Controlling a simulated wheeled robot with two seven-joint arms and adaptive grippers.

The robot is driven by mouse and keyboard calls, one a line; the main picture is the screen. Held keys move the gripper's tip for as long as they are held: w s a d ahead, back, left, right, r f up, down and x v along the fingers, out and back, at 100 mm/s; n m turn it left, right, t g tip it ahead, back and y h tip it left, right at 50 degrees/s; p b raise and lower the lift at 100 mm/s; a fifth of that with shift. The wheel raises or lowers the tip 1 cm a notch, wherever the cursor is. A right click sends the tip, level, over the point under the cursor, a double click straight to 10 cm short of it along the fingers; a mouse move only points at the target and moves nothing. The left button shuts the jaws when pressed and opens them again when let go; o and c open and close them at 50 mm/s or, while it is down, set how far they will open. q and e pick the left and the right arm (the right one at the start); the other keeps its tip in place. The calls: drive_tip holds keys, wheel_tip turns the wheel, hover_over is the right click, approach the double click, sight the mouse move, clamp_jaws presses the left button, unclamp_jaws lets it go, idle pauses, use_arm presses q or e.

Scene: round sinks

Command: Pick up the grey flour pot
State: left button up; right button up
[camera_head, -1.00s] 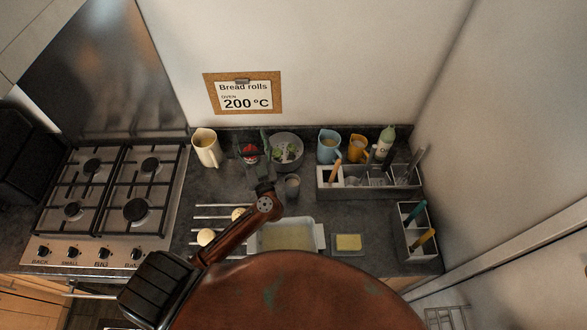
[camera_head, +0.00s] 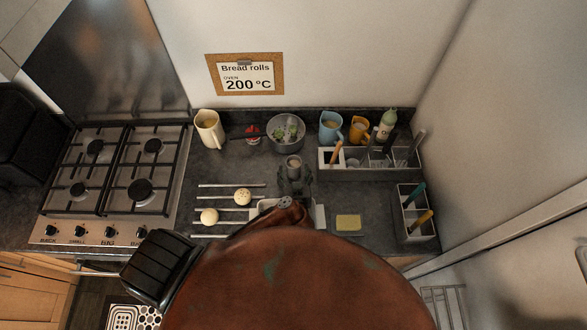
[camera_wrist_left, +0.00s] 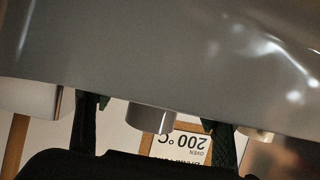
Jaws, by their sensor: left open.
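The grey flour pot (camera_head: 293,163) is a small round grey pot standing upright on the dark worktop near the middle of the head view. My left gripper (camera_head: 294,175) is open at the pot's near side, its fingers pointing towards the back wall. In the upside-down left wrist view, the pot (camera_wrist_left: 150,117) shows between the two spread fingers (camera_wrist_left: 153,125). I cannot tell whether either finger touches it. My right gripper is not in view.
A grey divided organiser (camera_head: 370,170) stands to the right. A white dish (camera_head: 319,217), partly hidden by my arm, and a butter block (camera_head: 348,222) lie in front.

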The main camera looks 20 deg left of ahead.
use_arm(q)
drive_tip(key=shift+w+a+f, duration=0.25)
drive_tip(key=shift+w+a, duration=0.1)
drive_tip(key=shift+w, duration=0.25)
drive_tip(key=shift+c, duration=0.5)
drive_tip(key=c, duration=1.3)
drive_tip(key=shift+c, duration=0.2)
drive_tip(key=shift+r, duration=0.25)
